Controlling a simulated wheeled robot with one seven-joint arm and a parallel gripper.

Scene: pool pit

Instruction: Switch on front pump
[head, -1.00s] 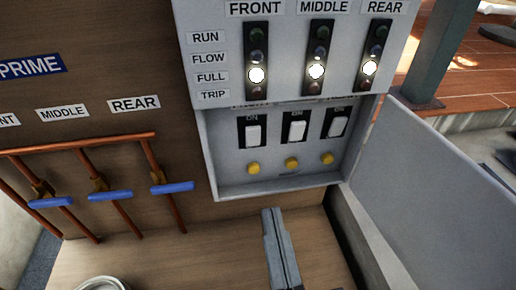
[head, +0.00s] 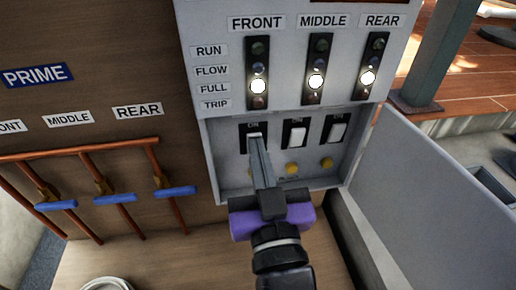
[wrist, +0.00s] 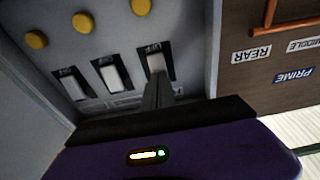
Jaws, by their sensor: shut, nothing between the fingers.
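The front pump switch (head: 254,135) is a white rocker on a black plate, the leftmost of three in the grey panel's recess. My shut, empty gripper (head: 258,145) reaches up from below, its fingertips at this switch and covering part of it. In the wrist view, upside down, the front switch (wrist: 156,62) shows with the fingertips (wrist: 157,85) over its ON end; I cannot tell whether they touch. The rocker seems to sit like its neighbours, toward OFF. Above, the front light column (head: 258,86) is lit white at the FULL row.
The middle switch (head: 296,134) and rear switch (head: 336,132) stand close to the right. Yellow buttons (head: 327,163) sit below. The open panel door (head: 430,175) bounds the right side. Blue-handled valves (head: 115,198) on copper pipes are at left.

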